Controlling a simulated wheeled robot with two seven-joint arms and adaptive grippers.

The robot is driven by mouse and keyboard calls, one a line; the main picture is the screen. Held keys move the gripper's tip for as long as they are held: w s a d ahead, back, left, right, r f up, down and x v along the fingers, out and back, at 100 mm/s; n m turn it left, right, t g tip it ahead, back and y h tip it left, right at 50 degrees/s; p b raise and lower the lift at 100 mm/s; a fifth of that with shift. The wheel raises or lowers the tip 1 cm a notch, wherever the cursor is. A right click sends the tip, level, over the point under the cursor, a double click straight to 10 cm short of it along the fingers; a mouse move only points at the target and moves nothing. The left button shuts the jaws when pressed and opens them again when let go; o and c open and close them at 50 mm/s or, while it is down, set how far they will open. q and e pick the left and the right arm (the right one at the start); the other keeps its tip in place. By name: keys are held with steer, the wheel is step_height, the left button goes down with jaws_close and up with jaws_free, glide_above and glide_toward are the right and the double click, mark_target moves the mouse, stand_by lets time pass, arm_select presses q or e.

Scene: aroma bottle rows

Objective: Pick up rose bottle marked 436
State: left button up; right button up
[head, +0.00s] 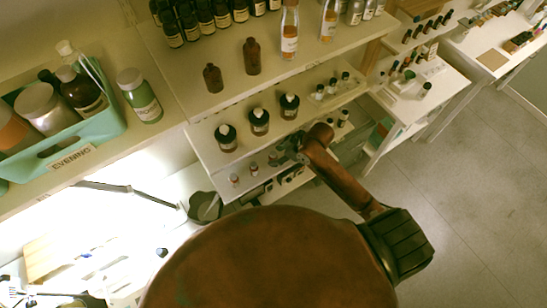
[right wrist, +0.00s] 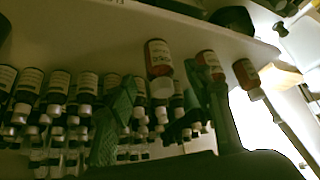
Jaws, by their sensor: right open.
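My right gripper (head: 288,149) reaches to the lower shelf (head: 212,172), where small bottles with reddish labels stand along the front. It partly hides that row. In the right wrist view, which shows things upside down, the open fingers of my right gripper (right wrist: 163,92) point toward a small bottle (right wrist: 158,62) with a red-and-white label and white cap. This bottle appears between the fingertips, and whether they touch it I cannot tell. Two similar bottles, one partly behind a finger (right wrist: 209,64) and one clear (right wrist: 246,73), stand to the right. No number is legible. My left gripper is out of view.
Dark round bottles (head: 227,139) stand on the shelf above the gripper. Several small white-capped bottles (right wrist: 58,92) crowd the left of the wrist view. A teal crate (head: 108,128) marked EVENING stands at left. Open floor (head: 460,200) lies at right.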

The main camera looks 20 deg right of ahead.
mark_target(276, 155)
steer(key=shift+p+x, duration=0.3)
steer(key=shift+x, duration=1.65)
steer(key=shift+s, duration=0.1)
steer(key=shift+c, duration=0.6)
steer(key=c, duration=1.1)
steer(key=shift+c, duration=0.3)
steer(key=shift+r, duration=0.15)
